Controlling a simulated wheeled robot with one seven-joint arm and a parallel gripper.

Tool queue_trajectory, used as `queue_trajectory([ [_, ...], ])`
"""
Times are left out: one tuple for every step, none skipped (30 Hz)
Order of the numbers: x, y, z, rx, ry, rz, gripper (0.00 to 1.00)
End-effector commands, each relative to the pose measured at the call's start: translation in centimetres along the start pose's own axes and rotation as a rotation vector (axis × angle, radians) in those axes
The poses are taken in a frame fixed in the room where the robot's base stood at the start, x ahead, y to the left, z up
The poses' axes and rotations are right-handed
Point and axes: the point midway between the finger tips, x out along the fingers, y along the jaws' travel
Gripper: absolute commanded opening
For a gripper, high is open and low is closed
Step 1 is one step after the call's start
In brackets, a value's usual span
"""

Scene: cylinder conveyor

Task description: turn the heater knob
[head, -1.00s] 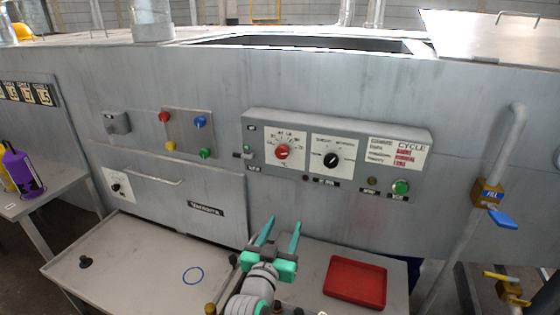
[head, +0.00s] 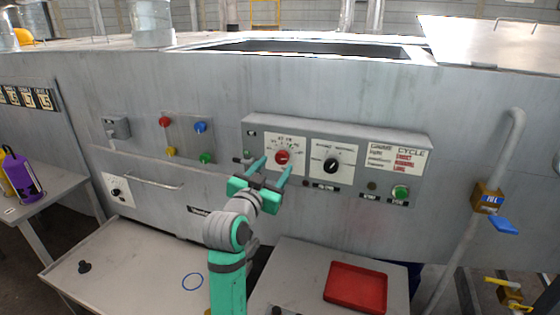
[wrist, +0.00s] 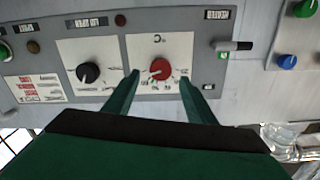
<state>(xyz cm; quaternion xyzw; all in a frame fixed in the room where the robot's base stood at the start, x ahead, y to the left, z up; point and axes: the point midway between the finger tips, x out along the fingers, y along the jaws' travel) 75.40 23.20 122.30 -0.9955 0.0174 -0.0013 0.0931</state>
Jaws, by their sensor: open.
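A red knob (head: 283,157) sits at the centre of a white °C dial on the grey control panel; the wrist view shows the red knob (wrist: 160,69) upside down. A small lever switch (wrist: 233,46) stands beside the dial, close to a label that reads HEATER. My gripper (head: 275,166) is open and empty in front of the dial. In the wrist view my gripper (wrist: 158,78) has one finger on each side of the red knob, with visible gaps. Whether the fingertips reach the knob's depth cannot be told.
A black knob (head: 330,165) on a second white dial is close to the red one. A green button (head: 400,192) is at the panel's right. Several coloured buttons sit on a plate at left. A red tray (head: 356,287) lies on the lower right surface.

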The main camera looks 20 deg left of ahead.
Motion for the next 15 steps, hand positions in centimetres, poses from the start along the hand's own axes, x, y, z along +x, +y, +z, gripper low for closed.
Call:
queue_trajectory([
  [1.0,0.0,0.0,0.0,0.0,0.001,0.51],
  [1.5,0.0,-0.1,0.0,0.0,0.002,0.51],
  [2.1,0.0,0.0,0.0,-0.001,0.001,0.51],
  [2.5,0.1,0.0,0.0,0.0,0.001,0.51],
  [2.9,0.0,0.0,0.0,-0.001,0.001,0.51],
  [3.4,0.0,0.0,0.0,0.0,0.0,0.51],
  [3.7,0.0,0.0,0.0,0.0,0.0,0.51],
  [4.0,0.0,0.0,0.0,0.0,0.0,0.51],
  [4.3,0.0,0.0,0.0,0.001,-0.001,0.51],
  [4.5,0.0,0.0,0.0,0.001,-0.001,0.51],
  [4.7,0.0,0.0,0.0,0.0,-0.001,0.51],
  [4.8,0.0,0.0,0.0,0.0,-0.001,0.51],
  [4.9,0.0,0.1,0.0,-0.001,-0.001,0.51],
  [5.0,0.0,0.1,0.0,0.0,-0.001,0.51],
  [5.0,0.0,0.0,0.0,0.0,-0.001,0.51],
])
